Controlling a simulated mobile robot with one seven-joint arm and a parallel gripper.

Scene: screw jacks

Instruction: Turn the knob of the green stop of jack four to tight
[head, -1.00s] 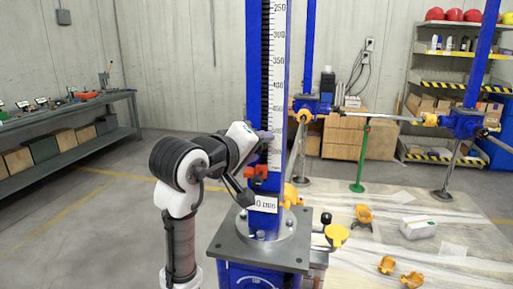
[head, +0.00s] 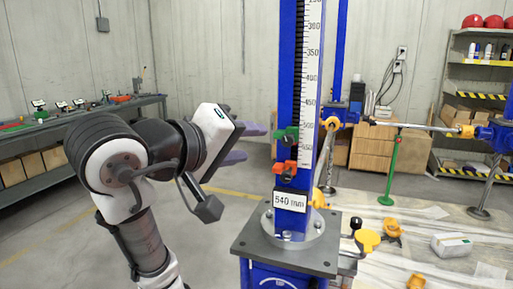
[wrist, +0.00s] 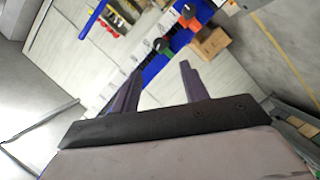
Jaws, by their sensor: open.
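The green stop (head: 287,135) is clamped on the blue column (head: 297,60) of the nearest jack, with a dark knob on it. A red-orange stop (head: 285,168) sits just below it. No jack number is readable. My gripper (head: 256,143) is left of the column, its two purple fingers apart and empty, pointing right toward the green stop with a gap between. In the wrist view the fingers (wrist: 161,68) are spread, with the green stop (wrist: 163,46) beyond them and the red-orange stop (wrist: 191,23) to its upper right.
A scale runs up the column above a "540 mm" plate (head: 290,200) and a grey base plate (head: 285,243). A yellow handle (head: 367,240) stands right of the base. Another blue jack (head: 500,135) stands farther right. Open floor lies left of the column.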

